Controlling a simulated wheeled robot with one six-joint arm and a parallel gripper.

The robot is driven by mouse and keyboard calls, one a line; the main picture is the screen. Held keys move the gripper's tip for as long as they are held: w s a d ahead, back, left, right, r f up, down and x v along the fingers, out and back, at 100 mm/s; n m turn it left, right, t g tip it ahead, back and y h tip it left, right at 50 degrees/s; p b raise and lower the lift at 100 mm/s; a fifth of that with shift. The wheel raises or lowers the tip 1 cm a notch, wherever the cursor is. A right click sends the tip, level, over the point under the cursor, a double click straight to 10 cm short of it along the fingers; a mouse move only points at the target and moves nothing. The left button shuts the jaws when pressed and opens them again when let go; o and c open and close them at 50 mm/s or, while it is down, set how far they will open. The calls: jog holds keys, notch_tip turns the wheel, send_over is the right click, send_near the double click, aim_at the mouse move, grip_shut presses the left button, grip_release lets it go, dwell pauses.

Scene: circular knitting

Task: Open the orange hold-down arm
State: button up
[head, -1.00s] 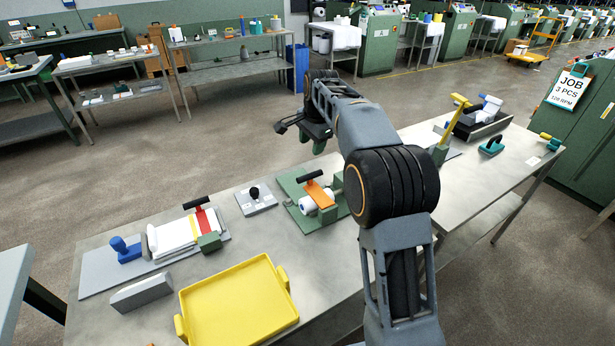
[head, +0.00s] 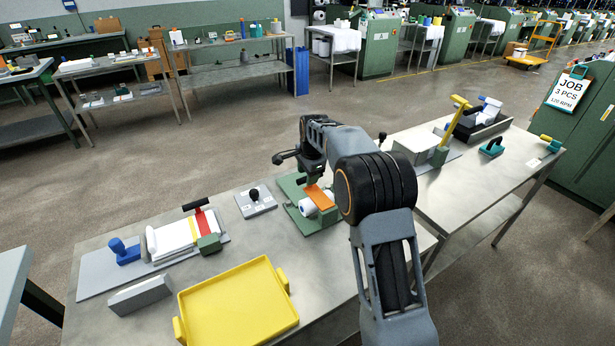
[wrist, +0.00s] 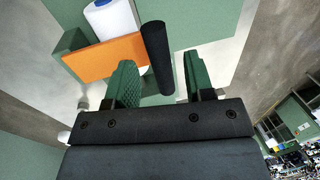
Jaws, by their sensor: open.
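The orange hold-down arm (head: 319,195) lies over a white roll (head: 307,207) on a green base plate (head: 291,186). In the wrist view the orange arm (wrist: 106,56) shows with a black bar handle (wrist: 158,57) across its end, and the white roll (wrist: 112,18) lies beyond it. My gripper (wrist: 156,82) is open, with its two green fingers spread. The black handle reaches toward the gap between the fingers, nearer the left finger. I cannot tell whether a finger touches it. In the head view my gripper (head: 308,180) is above the orange arm and partly hides the handle.
A grey plate with a black knob (head: 254,195) lies to the left of the fixture. A red arm with a black handle (head: 198,212) stands farther left. A yellow tray (head: 237,303) is in front. A yellow lever (head: 456,112) stands on the right part of the table.

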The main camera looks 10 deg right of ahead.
jog(key=shift+w+f, duration=0.1)
jog(key=shift+f, duration=0.6)
grip_shut()
